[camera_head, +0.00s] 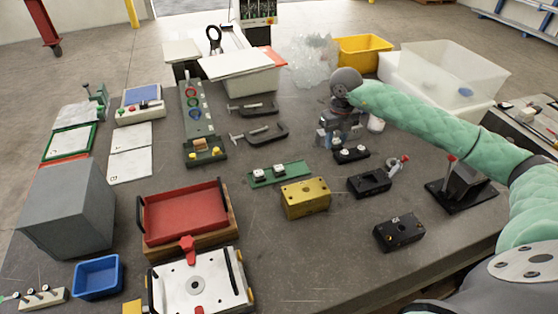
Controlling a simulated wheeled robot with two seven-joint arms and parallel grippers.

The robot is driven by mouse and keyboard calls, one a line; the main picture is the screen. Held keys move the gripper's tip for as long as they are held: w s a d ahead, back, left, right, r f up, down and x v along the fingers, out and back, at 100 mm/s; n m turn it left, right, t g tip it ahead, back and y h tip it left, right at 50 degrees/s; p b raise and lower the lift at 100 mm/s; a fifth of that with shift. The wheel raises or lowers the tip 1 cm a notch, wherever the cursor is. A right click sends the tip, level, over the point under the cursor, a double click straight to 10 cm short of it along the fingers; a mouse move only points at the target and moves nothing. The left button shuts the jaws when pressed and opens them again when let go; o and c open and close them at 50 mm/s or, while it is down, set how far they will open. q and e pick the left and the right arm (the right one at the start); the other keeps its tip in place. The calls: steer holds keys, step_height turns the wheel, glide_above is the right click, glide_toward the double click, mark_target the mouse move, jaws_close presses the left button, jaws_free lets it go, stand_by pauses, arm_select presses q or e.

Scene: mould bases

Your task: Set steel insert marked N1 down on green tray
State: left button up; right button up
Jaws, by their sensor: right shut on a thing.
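The green tray (291,173) lies flat near the middle of the table, with two small steel inserts (260,172) on it. My right gripper (337,140) points down behind and to the right of the tray, just over a low black holder (351,156) with small pale steel pieces on it. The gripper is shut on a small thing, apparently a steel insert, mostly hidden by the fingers. I cannot read any N1 marking, nor tell whether the held piece touches the holder. My left gripper is not in view.
A yellow block (305,199) stands right in front of the green tray. Black blocks (399,232) lie to the right, clamps (262,133) behind. A red tray (185,214) stands at front left. Bare table lies between the red tray and the green tray.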

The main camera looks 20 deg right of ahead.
glide_above(298, 168)
step_height(298, 168, down, 6)
steer(key=shift+f, duration=2.25)
steer(key=shift+f+b, duration=0.1)
steer(key=shift+b, duration=0.2)
steer(key=o, duration=1.2)
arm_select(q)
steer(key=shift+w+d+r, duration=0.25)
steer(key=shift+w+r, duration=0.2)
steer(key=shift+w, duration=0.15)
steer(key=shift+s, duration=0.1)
